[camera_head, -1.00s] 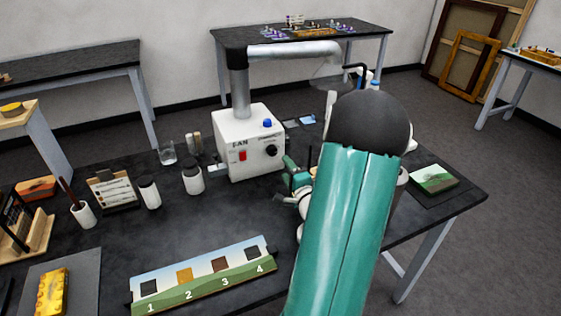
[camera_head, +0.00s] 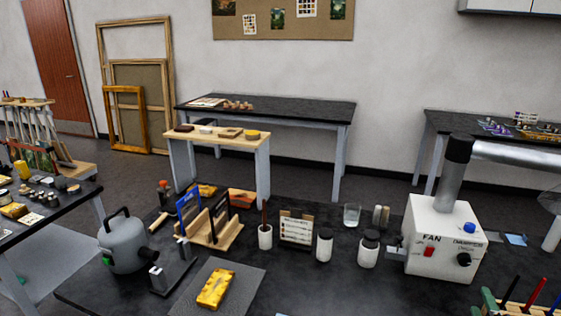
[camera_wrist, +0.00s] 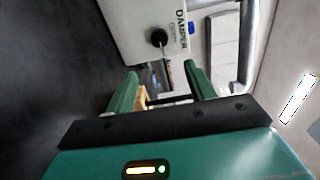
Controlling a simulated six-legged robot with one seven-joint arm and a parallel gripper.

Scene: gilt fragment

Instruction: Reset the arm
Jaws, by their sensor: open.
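My gripper (camera_wrist: 161,76) shows in the wrist view with its two green fingers apart and nothing clamped between them. The white fan box (camera_wrist: 145,30) with its black damper knob lies beyond the fingertips. A small tan piece (camera_wrist: 141,97) shows behind the gap between the fingers; I cannot tell what it is. In the head view my arm is mostly out of the picture. A gilt yellow fragment (camera_head: 215,289) lies on a grey mat (camera_head: 240,283) on the dark bench.
On the bench stand a grey kettle-like canister (camera_head: 124,245), a wooden rack (camera_head: 213,232), lidded jars (camera_head: 325,246) and a glass (camera_head: 352,215). Coloured sticks (camera_head: 535,292) stand at the lower right. A silver duct (camera_head: 515,153) rises from the fan box.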

